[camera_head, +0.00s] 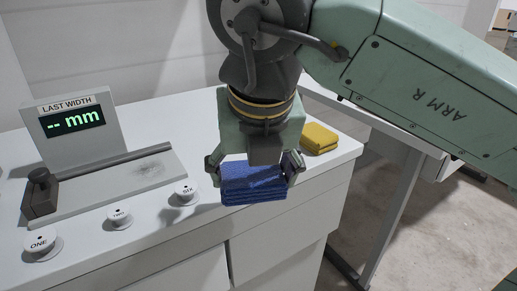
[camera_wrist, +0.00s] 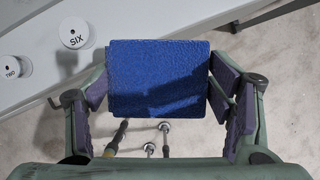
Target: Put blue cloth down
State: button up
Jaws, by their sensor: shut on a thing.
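The blue cloth (camera_head: 254,183) is a folded, textured block held between the fingers of my gripper (camera_head: 254,172) in the head view. It hangs in front of the white counter's front edge. In the wrist view the blue cloth (camera_wrist: 158,78) fills the space between the purple-padded fingers of my gripper (camera_wrist: 160,100). Pale floor shows below it there, and the counter edge lies behind it. A folded yellow cloth (camera_head: 319,138) lies on the counter behind and to the right of my gripper.
The white counter (camera_head: 215,142) carries a width gauge (camera_head: 75,125) reading "-- mm" at left. Round knobs marked ONE (camera_head: 41,246), TWO (camera_head: 119,217) and SIX (camera_head: 186,194) stand along its front. SIX also shows in the wrist view (camera_wrist: 74,33), close to the cloth's left.

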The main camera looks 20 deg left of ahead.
jog(key=w+a+p, duration=0.1)
jog(key=w, duration=0.3)
jog(key=w+a, duration=0.2)
jog(key=w, duration=0.2)
jog(key=w+a+f+p, duration=0.1)
jog(key=w, duration=0.3)
jog(key=shift+w+a+f+p, duration=0.1)
jog(key=shift+w+a+p, duration=0.05)
jog(key=shift+a+p, duration=0.2)
jog(key=shift+w+f, duration=0.1)
jog(key=shift+w, duration=0.05)
jog(key=shift+f+p, duration=0.35)
jog(key=shift+f, duration=1.35)
jog(key=shift+f, duration=0.1)
jog(key=shift+f+b, duration=0.15)
jog(key=shift+b, duration=0.15)
jog(key=o, duration=1.1)
